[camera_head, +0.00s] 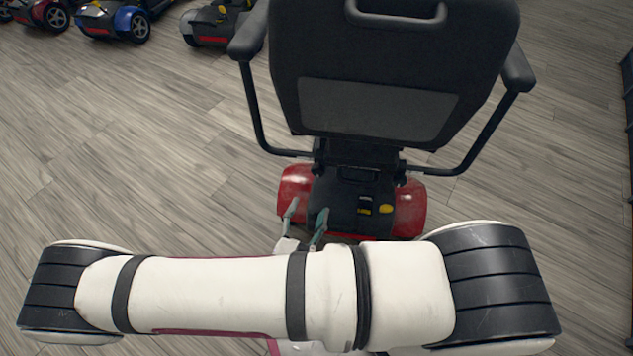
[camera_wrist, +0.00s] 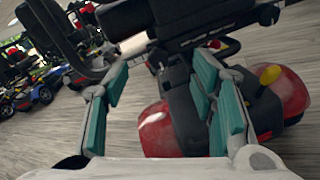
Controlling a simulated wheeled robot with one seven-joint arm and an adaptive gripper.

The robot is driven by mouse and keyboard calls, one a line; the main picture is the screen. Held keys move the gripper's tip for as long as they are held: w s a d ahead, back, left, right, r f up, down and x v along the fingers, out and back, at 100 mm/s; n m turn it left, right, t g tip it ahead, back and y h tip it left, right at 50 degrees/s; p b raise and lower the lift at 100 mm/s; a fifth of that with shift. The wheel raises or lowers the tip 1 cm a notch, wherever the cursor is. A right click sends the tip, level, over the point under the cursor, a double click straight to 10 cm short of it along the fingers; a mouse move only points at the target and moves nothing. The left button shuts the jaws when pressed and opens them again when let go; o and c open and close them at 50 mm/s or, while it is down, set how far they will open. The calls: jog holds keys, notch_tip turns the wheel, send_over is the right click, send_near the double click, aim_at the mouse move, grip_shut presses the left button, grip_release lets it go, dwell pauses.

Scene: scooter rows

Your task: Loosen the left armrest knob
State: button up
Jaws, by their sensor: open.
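The red and black scooter (camera_head: 408,205) stands in front of me with its seat back (camera_head: 390,60) toward me. Its left armrest (camera_head: 253,105) is a black tube that bends in under the seat; it also shows at the upper left of the wrist view (camera_wrist: 62,38). The tube meets a dark bracket (camera_head: 325,152) below the seat. The knob cannot be clearly told from the dark parts there. My gripper (camera_head: 306,211) is open and empty, behind the scooter's rear and below the bracket. In the wrist view its teal-padded fingers (camera_wrist: 158,72) are spread wide, with dark under-seat parts between and beyond them.
The right armrest (camera_head: 492,130) juts out on the other side. A yellow part (camera_head: 386,209) sits on the rear housing. More scooters (camera_head: 120,22) are parked at the back left. A dark shelf or rack edge (camera_head: 628,90) stands at far right. The wood floor on both sides is clear.

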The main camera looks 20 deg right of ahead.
aim_at(318, 173)
jog(key=w+d+f+b, duration=0.1)
jog(key=w+d, duration=0.1)
jog(key=w, duration=0.2)
jog(key=w+d+f+n+y+b, duration=0.1)
jog(key=w+d+b, duration=0.1)
jog(key=w, duration=0.1)
jog(key=w+d+f+n+t+b, duration=0.1)
jog(key=w+d, duration=0.2)
jog(key=w, duration=0.1)
jog(key=shift+w+f+y, duration=0.35)
jog(key=shift+y, duration=0.05)
jog(key=c, duration=1.1)
